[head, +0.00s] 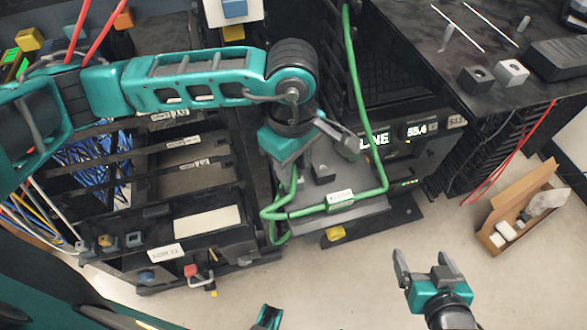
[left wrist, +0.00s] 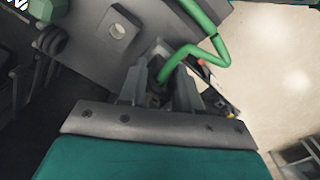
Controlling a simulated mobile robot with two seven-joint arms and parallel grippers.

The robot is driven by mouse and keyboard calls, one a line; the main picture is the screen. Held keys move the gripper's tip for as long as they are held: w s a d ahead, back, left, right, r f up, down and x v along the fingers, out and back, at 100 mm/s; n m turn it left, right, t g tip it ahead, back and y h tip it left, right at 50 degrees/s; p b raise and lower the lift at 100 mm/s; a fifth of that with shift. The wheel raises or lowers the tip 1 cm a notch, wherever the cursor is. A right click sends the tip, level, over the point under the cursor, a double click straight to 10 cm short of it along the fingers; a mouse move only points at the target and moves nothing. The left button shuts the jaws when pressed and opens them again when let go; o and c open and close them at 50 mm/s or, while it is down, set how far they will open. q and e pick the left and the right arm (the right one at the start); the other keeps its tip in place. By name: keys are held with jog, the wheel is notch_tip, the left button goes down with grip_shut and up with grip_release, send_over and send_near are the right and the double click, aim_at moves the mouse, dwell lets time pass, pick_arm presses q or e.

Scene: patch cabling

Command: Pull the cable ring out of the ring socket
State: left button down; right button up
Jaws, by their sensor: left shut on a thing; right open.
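My left gripper (head: 298,162) points down over the grey panel (head: 365,215) of the unit in the middle of the head view. In the left wrist view its fingers (left wrist: 164,88) are shut on the end of the green cable (left wrist: 205,52). The ring and the ring socket cannot be made out between the fingers. The green cable (head: 362,110) runs down from the top, bends left through a white-labelled clip and loops up to the gripper. A small block with a hole (left wrist: 118,31) sits beside the fingers. My right gripper (head: 424,266) is open and empty above the floor.
An open rack (head: 180,180) with cable bundles stands left. A lit display unit (head: 415,135) stands right of the left gripper. A black table (head: 440,50) at upper right bears blocks with holes. A cardboard box (head: 525,200) is on the floor, with clear floor around my right gripper.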

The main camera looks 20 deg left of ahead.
pick_arm(q)
jog(key=shift+r, duration=0.6)
dwell(0.5)
jog(key=shift+r, duration=0.15)
jog(key=shift+r+p, duration=0.95)
jog(key=shift+r, duration=0.8)
